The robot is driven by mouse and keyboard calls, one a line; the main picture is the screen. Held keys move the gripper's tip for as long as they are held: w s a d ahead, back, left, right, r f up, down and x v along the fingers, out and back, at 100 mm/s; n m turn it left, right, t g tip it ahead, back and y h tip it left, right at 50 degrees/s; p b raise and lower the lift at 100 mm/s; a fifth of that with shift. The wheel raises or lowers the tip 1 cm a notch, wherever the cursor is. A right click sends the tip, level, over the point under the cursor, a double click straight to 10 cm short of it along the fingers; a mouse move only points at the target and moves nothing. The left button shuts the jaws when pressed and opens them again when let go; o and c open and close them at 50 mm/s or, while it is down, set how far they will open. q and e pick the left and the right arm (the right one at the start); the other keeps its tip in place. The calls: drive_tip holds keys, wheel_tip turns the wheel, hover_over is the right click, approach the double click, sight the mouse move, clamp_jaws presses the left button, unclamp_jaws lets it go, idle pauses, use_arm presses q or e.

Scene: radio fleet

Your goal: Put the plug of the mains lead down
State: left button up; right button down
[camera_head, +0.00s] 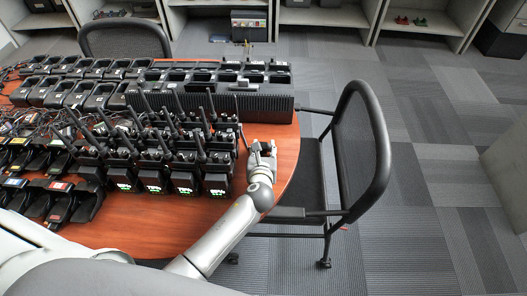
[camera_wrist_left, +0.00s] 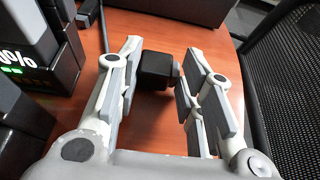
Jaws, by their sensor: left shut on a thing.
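My left gripper (camera_head: 261,147) is over the right end of the wooden table (camera_head: 283,170), just right of the front row of radios. In the left wrist view the two fingers (camera_wrist_left: 156,62) are on either side of a small black block, the plug of the mains lead (camera_wrist_left: 157,72). The gripper is shut on it. The plug is close to the table top; I cannot tell whether it touches. In the head view the gripper largely hides the plug. My right gripper is not in view.
Several upright radios in chargers (camera_head: 185,182) stand left of the gripper. A long black multi-charger (camera_head: 240,104) is behind it. A black chair (camera_head: 375,150) is close at the right. Bare wood shows along the table's right edge.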

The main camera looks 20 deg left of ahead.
use_arm(q)
drive_tip(key=shift+f, duration=0.2)
drive_tip(key=shift+f, duration=0.1)
drive_tip(key=o, duration=1)
drive_tip(key=shift+c, duration=0.2)
drive_tip(key=shift+s+r, duration=0.15)
drive_tip(key=shift+r, duration=0.1)
drive_tip(key=v, duration=1.1)
drive_tip(key=shift+s+d+r+p, duration=0.1)
drive_tip(key=shift+s+d+p, duration=0.1)
drive_tip(key=shift+s+p, duration=0.15)
